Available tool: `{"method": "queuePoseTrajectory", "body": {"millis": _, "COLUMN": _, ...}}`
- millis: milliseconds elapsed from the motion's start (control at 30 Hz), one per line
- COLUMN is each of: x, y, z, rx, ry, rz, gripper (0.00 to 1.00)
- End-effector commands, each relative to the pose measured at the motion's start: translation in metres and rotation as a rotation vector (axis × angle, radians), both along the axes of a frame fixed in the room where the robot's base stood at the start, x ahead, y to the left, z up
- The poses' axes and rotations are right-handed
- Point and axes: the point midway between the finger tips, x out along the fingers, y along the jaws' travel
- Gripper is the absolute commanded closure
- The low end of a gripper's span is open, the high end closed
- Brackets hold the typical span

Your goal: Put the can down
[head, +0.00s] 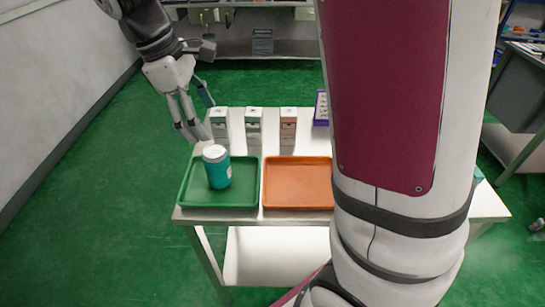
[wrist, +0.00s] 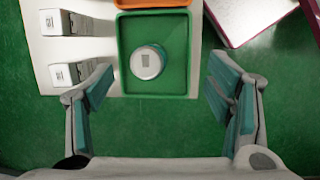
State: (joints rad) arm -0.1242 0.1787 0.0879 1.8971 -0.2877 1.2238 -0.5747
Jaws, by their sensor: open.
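The can (head: 217,172) is teal with a white top and stands upright in the green tray (head: 188,193) on the white table. In the wrist view the can (wrist: 147,62) is seen from above, inside the green tray (wrist: 124,40). My gripper (head: 196,128) is at the upper left of the can in the head view, apart from it. In the wrist view my gripper (wrist: 160,100) is open and empty, its fingers wide apart, with the can beyond the fingertips between them.
An orange tray (head: 297,183) lies right of the green one. Several small boxes (head: 254,126) stand behind the trays, with a purple box (head: 321,107) further right. Bare white table (head: 270,128) shows between the boxes. My own column hides the table's right part.

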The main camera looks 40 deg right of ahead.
Motion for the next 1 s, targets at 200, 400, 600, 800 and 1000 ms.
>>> {"method": "queuePoseTrajectory", "body": {"millis": 200, "x": -0.072, "y": -0.018, "z": 0.039, "rx": 0.081, "ry": -0.177, "rz": -0.260, "gripper": 0.26}}
{"method": "queuePoseTrajectory", "body": {"millis": 400, "x": -0.136, "y": -0.026, "z": 0.050, "rx": 0.176, "ry": -0.320, "rz": -0.498, "gripper": 0.26}}
{"method": "queuePoseTrajectory", "body": {"millis": 600, "x": -0.189, "y": -0.028, "z": 0.043, "rx": 0.284, "ry": -0.439, "rz": -0.717, "gripper": 0.26}}
{"method": "queuePoseTrajectory", "body": {"millis": 800, "x": -0.215, "y": -0.025, "z": 0.032, "rx": 0.354, "ry": -0.499, "rz": -0.840, "gripper": 0.26}}
{"method": "queuePoseTrajectory", "body": {"millis": 1000, "x": -0.220, "y": -0.025, "z": 0.030, "rx": 0.369, "ry": -0.510, "rz": -0.867, "gripper": 0.26}}
